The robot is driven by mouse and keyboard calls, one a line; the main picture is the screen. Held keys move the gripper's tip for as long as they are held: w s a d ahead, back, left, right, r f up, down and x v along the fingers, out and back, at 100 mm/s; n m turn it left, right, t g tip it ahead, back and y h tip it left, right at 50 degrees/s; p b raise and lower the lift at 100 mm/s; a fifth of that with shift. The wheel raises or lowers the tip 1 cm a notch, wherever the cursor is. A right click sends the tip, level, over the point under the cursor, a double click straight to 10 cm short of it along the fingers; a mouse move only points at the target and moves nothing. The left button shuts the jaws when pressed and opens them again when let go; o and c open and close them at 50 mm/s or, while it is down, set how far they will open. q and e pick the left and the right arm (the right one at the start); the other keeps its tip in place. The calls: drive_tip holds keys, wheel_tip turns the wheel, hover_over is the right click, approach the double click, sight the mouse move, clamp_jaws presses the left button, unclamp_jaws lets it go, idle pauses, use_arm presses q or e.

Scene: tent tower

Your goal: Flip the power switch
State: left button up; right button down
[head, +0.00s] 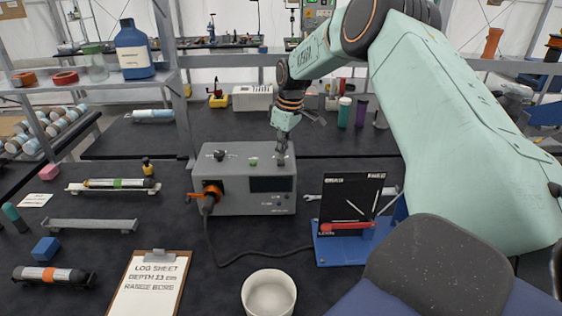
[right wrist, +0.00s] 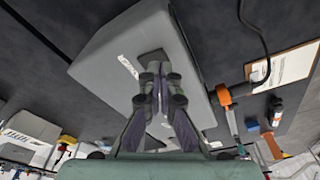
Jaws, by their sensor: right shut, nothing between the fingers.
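In the right wrist view, the fingertips (right wrist: 158,70) are over a small plate with a white label on the box (right wrist: 105,55). The power switch is not clearly visible; the fingers may cover it. I cannot tell whether they touch the box. My left gripper is out of view.
An orange-handled plug (head: 205,194) with a black cable is on the box's front left. A blue stand with a black panel (head: 350,200) is at right, a white cup (head: 268,293) and a clipboard (head: 150,285) in front. Bottles (head: 345,112) stand behind.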

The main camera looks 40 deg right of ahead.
sight(282, 163)
drive_tip(key=shift+f+b, duration=0.5)
drive_tip(key=shift+f, duration=0.55)
idle(0.9)
drive_tip(key=shift+r, duration=0.1)
drive_tip(key=shift+r+p, duration=0.25)
drive_tip(key=shift+p, duration=0.1)
wheel_tip(282, 163, up, 3)
drive_tip(key=p, duration=0.2)
drive_tip(key=shift+p, duration=0.4)
drive_tip(key=shift+r+p, duration=0.7)
drive_tip(key=shift+r, duration=0.15)
drive_tip(key=shift+r+p, duration=0.6)
drive_tip(key=shift+r, duration=0.3)
drive_tip(key=shift+s, duration=0.1)
drive_tip(key=shift+f, duration=0.1)
drive_tip(key=shift+a, duration=0.15)
